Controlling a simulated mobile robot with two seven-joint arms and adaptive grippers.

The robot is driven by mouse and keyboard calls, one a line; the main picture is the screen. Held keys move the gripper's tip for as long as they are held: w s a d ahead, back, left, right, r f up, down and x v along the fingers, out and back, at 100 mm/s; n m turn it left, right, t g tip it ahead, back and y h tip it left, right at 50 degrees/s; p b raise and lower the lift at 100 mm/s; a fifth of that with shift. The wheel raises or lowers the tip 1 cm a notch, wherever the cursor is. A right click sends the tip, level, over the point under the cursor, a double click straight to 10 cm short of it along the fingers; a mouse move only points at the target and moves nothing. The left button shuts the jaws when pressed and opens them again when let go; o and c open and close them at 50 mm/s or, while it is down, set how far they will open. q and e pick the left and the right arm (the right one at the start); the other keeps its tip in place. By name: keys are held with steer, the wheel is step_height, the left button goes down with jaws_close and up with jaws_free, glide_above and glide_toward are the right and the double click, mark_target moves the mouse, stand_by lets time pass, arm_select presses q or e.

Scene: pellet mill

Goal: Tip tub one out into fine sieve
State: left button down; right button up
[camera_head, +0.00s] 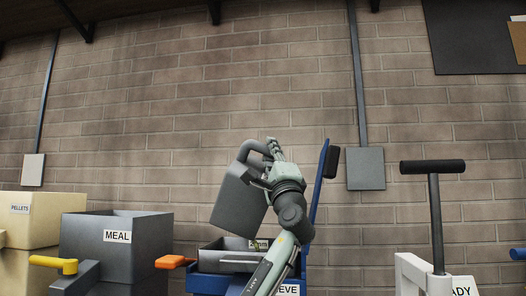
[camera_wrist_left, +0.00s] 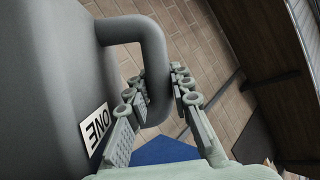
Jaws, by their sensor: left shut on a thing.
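Tub one, a dark grey tub (camera_head: 236,200), hangs tilted in the head view above a grey tray with a small label. The tray (camera_head: 210,265) sits on a blue stand whose label ends in "EVE". My left gripper (camera_head: 268,158) is shut on the tub's looped handle at its upper right. In the left wrist view the handle (camera_wrist_left: 153,60) passes between the fingers (camera_wrist_left: 157,82), and the tub's wall (camera_wrist_left: 50,70) carries the label "ONE". The tub's opening and any contents are hidden. My right gripper is not in view.
Left of the stand is a grey bin (camera_head: 140,240) marked "MEAL", then a cream bin (camera_head: 40,212) marked "PELLETS". An orange handle (camera_head: 174,262) juts beside the stand. A blue upright (camera_head: 320,185) with a black grip rises behind my arm. A black-topped lever (camera_head: 433,167) stands right.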

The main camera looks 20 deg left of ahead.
arm_select(q)
steer(key=shift+w+d+f+m+t+h, duration=0.25)
steer(key=shift+d+m+t+h, duration=0.3)
steer(key=shift+m, duration=0.3)
steer(key=shift+w+d+f+m+t+h, duration=0.25)
steer(key=shift+d+m+h, duration=0.25)
steer(key=shift+m+h, duration=0.3)
steer(key=shift+w+d+f+m+t+h, duration=0.15)
steer(key=shift+w+d+m+t+h, duration=0.15)
steer(key=shift+d+m+t+h, duration=0.45)
steer(key=shift+w+d+f+m+h, duration=0.15)
steer(key=shift+w+d+m+h, duration=0.05)
steer(key=shift+m+h, duration=0.25)
steer(key=shift+w+d+f+m+h, duration=0.2)
steer(key=shift+m+h, duration=0.15)
steer(key=shift+m, duration=0.2)
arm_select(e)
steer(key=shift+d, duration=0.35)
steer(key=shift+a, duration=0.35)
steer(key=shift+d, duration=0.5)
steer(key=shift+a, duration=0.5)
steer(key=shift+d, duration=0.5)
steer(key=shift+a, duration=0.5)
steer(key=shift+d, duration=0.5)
